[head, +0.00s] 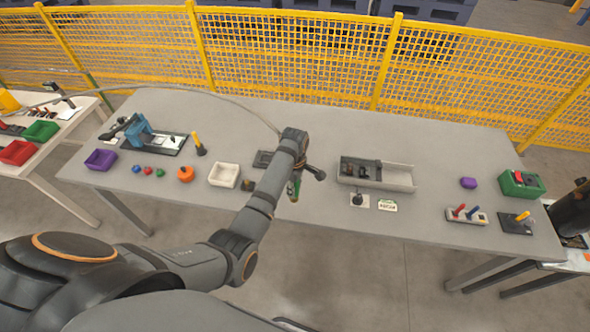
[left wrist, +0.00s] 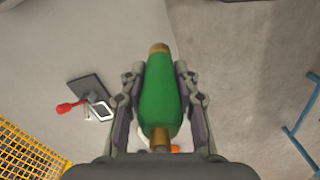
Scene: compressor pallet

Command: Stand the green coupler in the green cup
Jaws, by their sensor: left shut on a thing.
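The green coupler has a green body with brass-coloured ends. It shows in the left wrist view (left wrist: 160,92), lengthwise between the fingers of my left gripper (left wrist: 160,100). In the head view my left gripper (head: 304,176) is over the middle of the table, shut on the coupler (head: 294,188), which hangs below it. I cannot make out a green cup for certain. A small round green thing (head: 160,173) sits at the left of the table beside a red and a blue one, too small to tell its shape. My right gripper is not in view.
The grey table (head: 330,125) holds a white bin (head: 224,174), an orange part (head: 185,174), a purple bin (head: 101,160), a grey tray (head: 400,178) and a green box (head: 507,183). A yellow-handled tool (head: 197,142) stands upright at left. A yellow fence (head: 290,60) runs behind.

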